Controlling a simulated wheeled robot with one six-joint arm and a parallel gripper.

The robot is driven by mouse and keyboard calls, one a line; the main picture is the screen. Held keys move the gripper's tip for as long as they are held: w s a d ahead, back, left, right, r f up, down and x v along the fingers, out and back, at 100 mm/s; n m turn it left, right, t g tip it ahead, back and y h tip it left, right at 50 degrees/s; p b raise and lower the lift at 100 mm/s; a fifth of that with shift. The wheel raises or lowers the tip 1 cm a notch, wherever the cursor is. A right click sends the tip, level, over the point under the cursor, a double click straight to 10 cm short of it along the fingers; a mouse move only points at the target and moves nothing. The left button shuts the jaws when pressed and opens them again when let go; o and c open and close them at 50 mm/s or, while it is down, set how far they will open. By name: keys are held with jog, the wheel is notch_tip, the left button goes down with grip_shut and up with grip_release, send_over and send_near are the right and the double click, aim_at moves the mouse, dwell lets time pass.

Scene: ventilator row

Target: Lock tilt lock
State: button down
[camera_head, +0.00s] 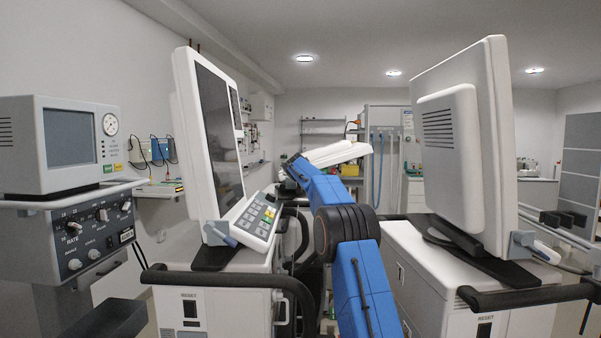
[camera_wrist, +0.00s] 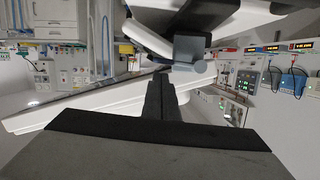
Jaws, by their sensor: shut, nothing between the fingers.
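Two ventilators with tilting screens flank my blue arm in the head view. A grey clamp block with a short lever (camera_head: 220,234) sits at the foot of the left screen (camera_head: 213,130). A similar grey block (camera_head: 523,242) is at the foot of the right screen (camera_head: 470,135). In the wrist view, a grey block (camera_wrist: 188,47) with a rounded lever end (camera_wrist: 199,66) hangs under a dark and white housing. My gripper (camera_wrist: 160,78) shows there as dark fingers, shut and empty, just left of and below the block. Whether they touch is unclear. The gripper's tips cannot be made out in the head view.
A white tilted panel (camera_head: 338,153) lies beyond my arm. Black handle rails (camera_head: 235,280) and (camera_head: 530,296) stick out in front of both carts. An older ventilator (camera_head: 70,145) stands at far left. The gap between the carts is narrow and filled by my arm.

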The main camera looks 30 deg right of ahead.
jog(key=shift+f, duration=0.5)
jog(key=shift+f+m, duration=0.3)
jog(key=shift+m, duration=0.2)
jog(key=shift+d+f+m+t+y, duration=0.1)
jog(key=shift+f+m+t+y, duration=0.55)
jog(key=shift+f+m, duration=0.6)
jog(key=shift+f, duration=0.15)
